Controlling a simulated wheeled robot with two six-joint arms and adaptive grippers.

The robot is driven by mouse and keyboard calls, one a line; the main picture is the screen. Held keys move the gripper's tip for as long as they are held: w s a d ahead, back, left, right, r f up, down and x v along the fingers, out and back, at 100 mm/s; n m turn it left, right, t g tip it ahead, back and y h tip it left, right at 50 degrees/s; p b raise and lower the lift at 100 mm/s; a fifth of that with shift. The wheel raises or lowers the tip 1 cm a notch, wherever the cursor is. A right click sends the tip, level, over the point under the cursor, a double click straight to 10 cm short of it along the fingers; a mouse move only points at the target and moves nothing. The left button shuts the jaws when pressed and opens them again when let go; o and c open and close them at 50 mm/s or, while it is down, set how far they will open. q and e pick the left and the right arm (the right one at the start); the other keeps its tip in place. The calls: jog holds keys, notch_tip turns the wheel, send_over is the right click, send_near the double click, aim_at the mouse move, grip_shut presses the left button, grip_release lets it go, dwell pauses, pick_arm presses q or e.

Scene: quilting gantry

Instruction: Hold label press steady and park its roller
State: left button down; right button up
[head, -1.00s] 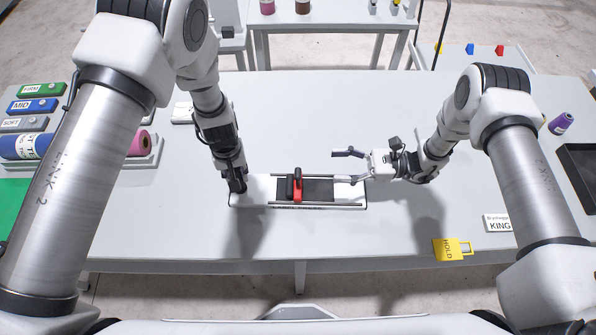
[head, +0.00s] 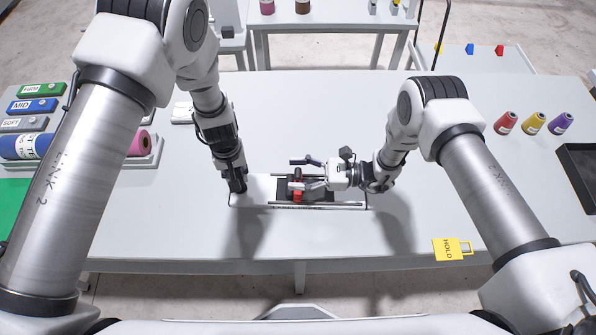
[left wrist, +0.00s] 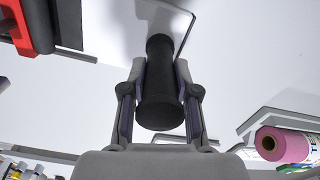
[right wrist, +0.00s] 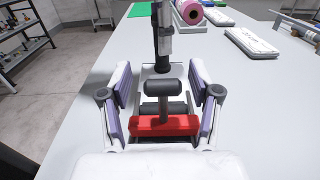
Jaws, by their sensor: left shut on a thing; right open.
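The label press (head: 262,190) is a low white base with a dark bed and side rails. Its red roller carriage (head: 297,196), with a dark T-shaped handle (right wrist: 163,88), sits near the middle of the base. My left gripper (head: 238,188) is shut on the black upright grip (left wrist: 160,90) at the press's left end. My right gripper (head: 302,173) is open at the roller. In the right wrist view its fingers (right wrist: 160,75) stand on either side of the handle, with gaps showing. The roller is partly hidden behind a right finger in the head view.
A yellow HOLD tag (head: 452,249) lies front right. Thread cones (head: 533,123) and a dark tray (head: 580,175) are at the right. Labelled blocks (head: 40,89) and a pink roll (head: 140,143) are at the left. The table before the press is clear.

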pick_arm(q)
jog(key=shift+s+f, duration=0.25)
pick_arm(e)
jog(key=shift+f, duration=0.1)
jog(key=shift+c, duration=0.3)
grip_shut()
jog(key=shift+d, duration=0.15)
jog(key=d, duration=1.5)
jog(key=shift+s, duration=0.4)
pick_arm(q)
jog(key=shift+a, duration=0.1)
pick_arm(e)
jog(key=shift+d, duration=0.1)
jog(key=shift+o, duration=0.3)
grip_release()
